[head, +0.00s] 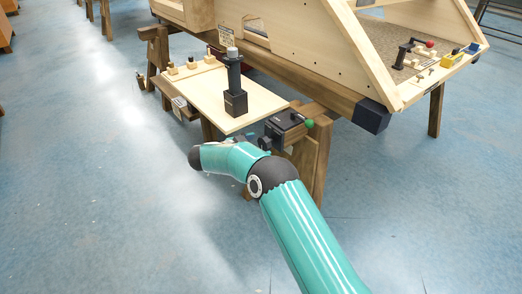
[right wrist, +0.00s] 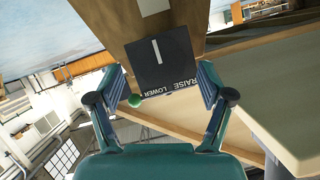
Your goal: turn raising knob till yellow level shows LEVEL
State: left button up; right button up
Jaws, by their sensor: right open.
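A black box (head: 285,121) with a small green ball (head: 309,123) is mounted at the near end of the trestle, beside the wooden board. In the right wrist view its dark face (right wrist: 160,60) shows a white line and the words RAISE and LOWER, with the green ball (right wrist: 135,100) near its lower left corner. My right gripper (right wrist: 162,76) is open, its fingers either side of the face, with no clear contact. In the head view the right gripper (head: 262,143) is partly hidden by my arm. A yellow level (head: 453,57) sits on the frame's right end; its reading is too small to tell.
A board (head: 190,93) carries a black post (head: 234,85) and several small wooden pieces. The large wooden bodyframe (head: 315,50) rests on trestles above and behind. The blue floor (head: 90,190) is clear at left.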

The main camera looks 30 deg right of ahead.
aim_at(262, 144)
jog(key=shift+b+x, duration=0.4)
jog(key=shift+x, duration=1.4)
